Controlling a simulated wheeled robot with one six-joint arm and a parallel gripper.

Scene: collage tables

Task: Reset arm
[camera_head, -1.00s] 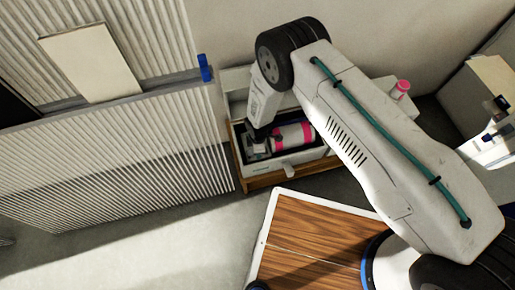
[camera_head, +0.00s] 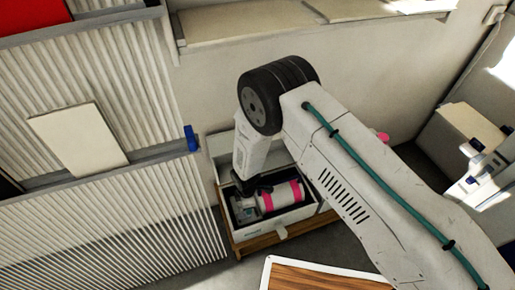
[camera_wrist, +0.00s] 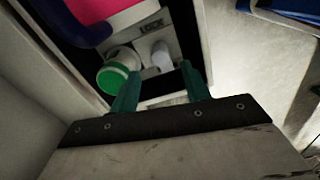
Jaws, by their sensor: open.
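My gripper (camera_head: 250,187) hangs down over an open white drawer box (camera_head: 296,215) in the head view. Inside the box lies a white cylinder with pink bands (camera_head: 282,197), beside grey items. In the wrist view my gripper's two teal fingers (camera_wrist: 160,90) are apart, with nothing clearly held between them. A white jar with a green top (camera_wrist: 116,76) is close to the left finger, and a small white piece (camera_wrist: 161,55) lies just beyond the fingertips. A pink surface (camera_wrist: 105,8) shows at the top. My arm hides part of the box's right side.
The box sits on a wooden base (camera_head: 255,243) against the wall. A ribbed panel (camera_head: 110,215) with a blue clip (camera_head: 191,138) stands at left. A shelf (camera_head: 250,25) is above. A wood-topped surface (camera_head: 325,278) is at the bottom, and a cardboard-coloured box (camera_head: 460,135) is at right.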

